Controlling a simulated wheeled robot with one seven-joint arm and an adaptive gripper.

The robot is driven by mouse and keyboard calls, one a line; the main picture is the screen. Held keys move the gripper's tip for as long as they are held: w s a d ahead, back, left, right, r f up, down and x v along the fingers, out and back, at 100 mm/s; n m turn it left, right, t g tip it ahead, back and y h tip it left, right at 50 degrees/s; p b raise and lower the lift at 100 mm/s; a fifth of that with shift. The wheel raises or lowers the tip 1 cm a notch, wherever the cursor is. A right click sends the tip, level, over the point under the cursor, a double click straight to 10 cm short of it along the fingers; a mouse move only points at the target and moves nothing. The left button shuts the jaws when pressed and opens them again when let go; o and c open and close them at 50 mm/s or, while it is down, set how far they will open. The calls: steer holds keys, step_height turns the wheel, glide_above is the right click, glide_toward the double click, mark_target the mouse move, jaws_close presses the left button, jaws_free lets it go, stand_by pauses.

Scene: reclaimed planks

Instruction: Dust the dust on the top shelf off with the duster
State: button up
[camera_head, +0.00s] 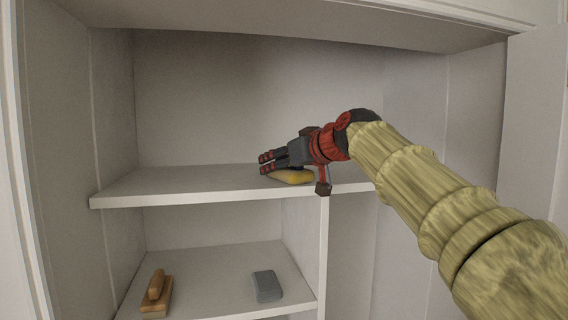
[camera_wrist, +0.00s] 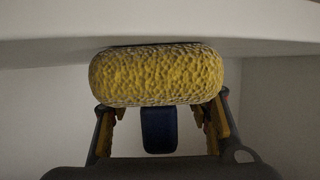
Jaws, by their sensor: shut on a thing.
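My gripper (camera_head: 267,163) is at the top shelf (camera_head: 170,184), near its front edge and toward its right part. It is shut on the duster, whose yellow head (camera_head: 291,176) shows just below the fingers. In the wrist view the yellow, bumpy duster head (camera_wrist: 158,75) lies across the picture, with its dark blue handle (camera_wrist: 159,130) between the fingers. The head is against or very close to a pale surface; I cannot tell if it touches. I cannot make out any dust on the shelf.
A wooden brush-like object (camera_head: 156,296) and a grey block (camera_head: 267,286) lie on the lower shelf (camera_head: 215,275). An upright divider (camera_head: 323,250) stands below the top shelf. Cabinet side walls and an overhead board (camera_head: 300,22) bound the space. The top shelf's left part is clear.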

steer(key=shift+w+a+f, duration=0.1)
steer(key=shift+w+a, duration=0.05)
steer(key=shift+w, duration=0.7)
steer(key=shift+w+d+b, duration=0.15)
steer(key=shift+w+d, duration=0.35)
steer(key=shift+d, duration=1.25)
steer(key=shift+w+d+b, duration=0.15)
steer(key=shift+w+d, duration=0.35)
steer(key=shift+d, duration=1.3)
steer(key=shift+w+d+b, duration=0.15)
steer(key=shift+w+d, duration=0.35)
steer(key=shift+d, duration=1.25)
steer(key=shift+s+a, duration=0.5)
steer(key=shift+a, duration=1.3)
steer(key=shift+s+a, duration=0.55)
steer(key=shift+a, duration=1.25)
steer(key=shift+s+a, duration=0.5)
steer(key=shift+a, duration=1.3)
steer(key=shift+r, duration=0.2)
steer(key=shift+r+p, duration=2.55)
steer(key=shift+r, duration=0.4)
step_height(320, 180, up, 3)
steer(key=p, duration=0.2)
steer(key=shift+p, duration=0.4)
